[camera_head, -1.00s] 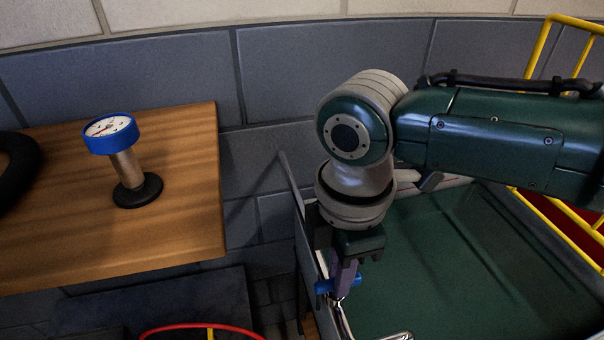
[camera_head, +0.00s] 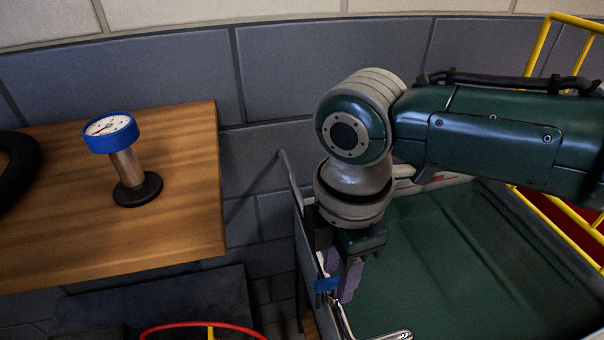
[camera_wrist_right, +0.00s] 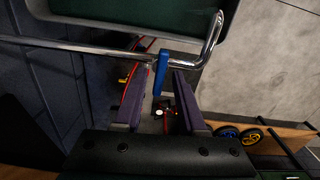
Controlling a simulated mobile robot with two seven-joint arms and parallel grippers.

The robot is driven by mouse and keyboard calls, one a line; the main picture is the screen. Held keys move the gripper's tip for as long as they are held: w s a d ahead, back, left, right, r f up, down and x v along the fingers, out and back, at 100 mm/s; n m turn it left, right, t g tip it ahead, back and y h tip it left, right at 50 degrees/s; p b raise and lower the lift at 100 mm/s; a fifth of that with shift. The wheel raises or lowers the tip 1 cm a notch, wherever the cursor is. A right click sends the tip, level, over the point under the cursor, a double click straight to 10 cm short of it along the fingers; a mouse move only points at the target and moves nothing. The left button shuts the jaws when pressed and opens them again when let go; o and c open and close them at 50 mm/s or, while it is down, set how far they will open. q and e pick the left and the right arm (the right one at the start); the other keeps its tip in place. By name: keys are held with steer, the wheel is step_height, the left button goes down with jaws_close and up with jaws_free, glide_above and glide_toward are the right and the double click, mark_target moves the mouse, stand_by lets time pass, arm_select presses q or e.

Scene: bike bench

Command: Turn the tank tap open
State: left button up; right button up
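The tank tap shows as a blue lever (camera_head: 326,285) beside the chrome pipe at the near left edge of the green tank. In the wrist view, the blue lever (camera_wrist_right: 162,75) stands between the two purple fingers of my right gripper (camera_wrist_right: 163,78). A gap shows on each side of the lever, so the fingers are around it but look apart from it. In the head view, my right gripper (camera_head: 341,287) points down at the tap, and one finger hides part of the lever. My left gripper is out of view.
The green tank (camera_head: 440,260) fills the right, with a chrome pipe (camera_head: 345,322) at its edge. A wooden bench (camera_head: 60,240) with a blue-rimmed gauge (camera_head: 110,130) stands left. A yellow rail (camera_head: 545,45) is at the far right. A grey wall is behind.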

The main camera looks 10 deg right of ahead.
steer(key=shift+o, duration=0.2)
step_height(320, 180, up, 10)
steer(key=p, duration=0.1)
stand_by(0.4)
